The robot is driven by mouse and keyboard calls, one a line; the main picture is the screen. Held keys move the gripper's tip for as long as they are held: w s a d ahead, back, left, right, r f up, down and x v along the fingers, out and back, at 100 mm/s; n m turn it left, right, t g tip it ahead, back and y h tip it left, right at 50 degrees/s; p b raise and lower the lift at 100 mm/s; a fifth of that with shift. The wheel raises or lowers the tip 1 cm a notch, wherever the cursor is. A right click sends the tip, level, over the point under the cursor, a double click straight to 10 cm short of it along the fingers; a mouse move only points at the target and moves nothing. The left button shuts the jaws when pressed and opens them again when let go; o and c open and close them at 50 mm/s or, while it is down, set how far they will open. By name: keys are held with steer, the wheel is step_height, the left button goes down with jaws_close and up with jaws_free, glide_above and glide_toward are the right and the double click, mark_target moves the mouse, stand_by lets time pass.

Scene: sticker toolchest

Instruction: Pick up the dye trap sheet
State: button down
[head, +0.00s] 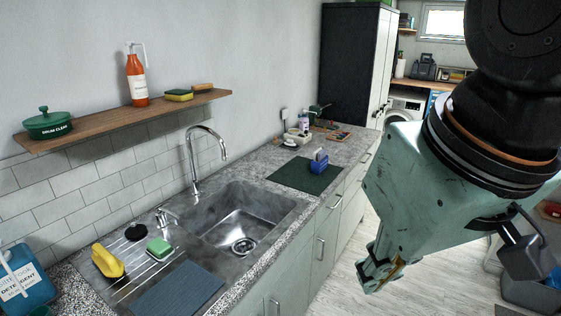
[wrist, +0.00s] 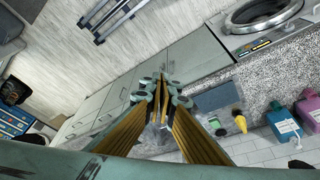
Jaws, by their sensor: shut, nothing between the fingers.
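I cannot make out a dye trap sheet for certain in either view. My gripper (head: 380,276) is at the right in the head view, pointing down over the floor beside the counter front. In the wrist view my gripper (wrist: 160,90) has its fingertips together with nothing between them. A flat blue-grey mat (head: 178,289) lies at the near end of the sink unit, and a dark green mat (head: 304,175) lies on the counter beyond the sink. I cannot tell whether the sheet is hidden or too small to see.
The counter holds a steel sink (head: 238,215), a yellow item (head: 107,262), a green sponge (head: 159,247) and a blue holder (head: 319,161). A washing machine (head: 402,108) stands at the back. Blue (wrist: 283,122) and pink (wrist: 309,108) bottles show at right.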

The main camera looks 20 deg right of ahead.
steer(key=c, duration=3.5)
jaws_free()
steer(key=o, duration=2.2)
steer(key=shift+w+r, duration=0.1)
